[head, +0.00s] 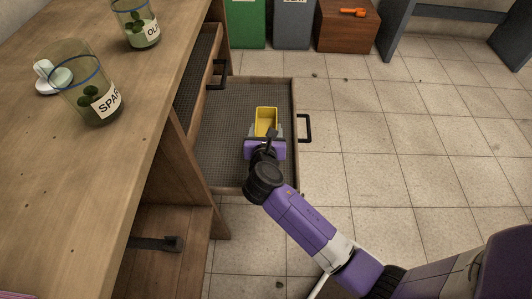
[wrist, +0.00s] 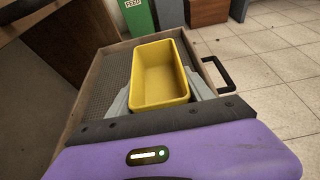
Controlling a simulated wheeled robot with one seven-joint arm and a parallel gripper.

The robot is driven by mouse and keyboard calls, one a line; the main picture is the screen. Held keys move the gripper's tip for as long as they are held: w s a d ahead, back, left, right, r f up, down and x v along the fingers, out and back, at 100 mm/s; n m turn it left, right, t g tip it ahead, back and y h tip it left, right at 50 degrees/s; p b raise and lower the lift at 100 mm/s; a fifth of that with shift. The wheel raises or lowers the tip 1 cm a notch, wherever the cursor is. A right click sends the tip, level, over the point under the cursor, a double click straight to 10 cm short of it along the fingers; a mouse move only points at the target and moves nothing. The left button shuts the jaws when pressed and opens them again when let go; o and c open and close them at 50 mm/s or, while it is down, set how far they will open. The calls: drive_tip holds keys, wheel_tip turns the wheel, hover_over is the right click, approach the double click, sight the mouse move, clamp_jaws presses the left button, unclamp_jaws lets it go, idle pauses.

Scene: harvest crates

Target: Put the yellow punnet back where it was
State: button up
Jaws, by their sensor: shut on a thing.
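The yellow punnet (head: 266,122) is an empty, open-topped rectangular box. It shows large in the middle of the wrist view (wrist: 160,75). My gripper (head: 265,135) is shut on the punnet, with a grey finger on each side of it (wrist: 160,97). In the head view the punnet and gripper are over the open drawer (head: 220,160), which has a dark mesh-patterned floor and a black handle. I cannot tell whether the punnet touches the drawer floor. The drawer shows no other object in its visible part.
A wooden counter (head: 90,190) on the left holds a labelled jar (head: 92,100), another jar (head: 137,25) and a white cup on a saucer (head: 50,78). Another drawer (head: 197,85) is partly open above. Green and grey bins (head: 247,25) stand behind. The tiled floor at right is mostly clear.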

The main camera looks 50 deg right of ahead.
wheel_tip(320, 180, down, 11)
drive_tip(key=b, duration=0.4)
drive_tip(key=shift+r, duration=0.2)
drive_tip(key=shift+f, duration=0.2)
drive_tip(key=o, duration=1.4)
drive_tip(key=shift+c, duration=0.2)
drive_tip(key=shift+r, duration=0.2)
drive_tip(key=p+v, duration=0.3)
drive_tip(key=v, duration=0.9)
drive_tip(key=shift+r, duration=0.1)
